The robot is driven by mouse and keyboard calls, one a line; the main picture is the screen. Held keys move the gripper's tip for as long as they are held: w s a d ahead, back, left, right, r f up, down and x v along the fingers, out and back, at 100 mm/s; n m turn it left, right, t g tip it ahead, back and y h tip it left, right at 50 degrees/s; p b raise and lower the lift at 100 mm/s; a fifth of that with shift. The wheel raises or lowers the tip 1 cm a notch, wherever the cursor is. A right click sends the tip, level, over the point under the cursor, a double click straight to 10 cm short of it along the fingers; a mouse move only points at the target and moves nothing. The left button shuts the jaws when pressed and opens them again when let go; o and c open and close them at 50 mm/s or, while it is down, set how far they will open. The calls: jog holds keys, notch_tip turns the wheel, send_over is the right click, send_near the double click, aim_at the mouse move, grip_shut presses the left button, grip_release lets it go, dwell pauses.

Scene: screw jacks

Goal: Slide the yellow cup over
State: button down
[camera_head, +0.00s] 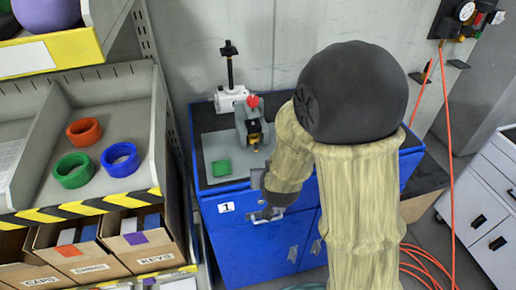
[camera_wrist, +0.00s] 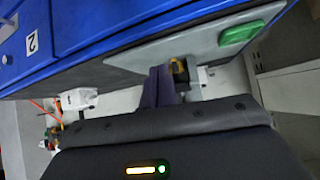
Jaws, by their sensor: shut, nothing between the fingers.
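A small yellow-and-black part (camera_head: 254,137) shows at the grey jack (camera_head: 243,118) with a red knob on the blue cabinet's worktop. I cannot tell whether it is the yellow cup. In the wrist view a small yellow part (camera_wrist: 179,68) shows just right of my finger tips, partly hidden by them. My gripper (camera_wrist: 160,72) is shut and empty, its dark fingers together in front of the grey plate (camera_wrist: 215,42). The gap between the fingers and the yellow part cannot be judged. In the head view my arm hides the worktop's right part.
A green block (camera_head: 221,168) lies on the plate left of my arm; it also shows in the wrist view (camera_wrist: 240,33). A white jack (camera_head: 231,98) with a black post stands behind. A shelf with green, orange and blue rings (camera_head: 119,159) stands left.

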jog(key=s+d+r+m+g+h, duration=0.1)
jog(key=s+d+r+g, duration=0.1)
jog(key=s+d+g, duration=0.5)
jog(key=s+d, duration=0.6)
jog(key=d, duration=0.1)
jog(key=shift+s+r, duration=0.3)
jog(key=shift+r, duration=0.1)
jog(key=shift+a, duration=0.1)
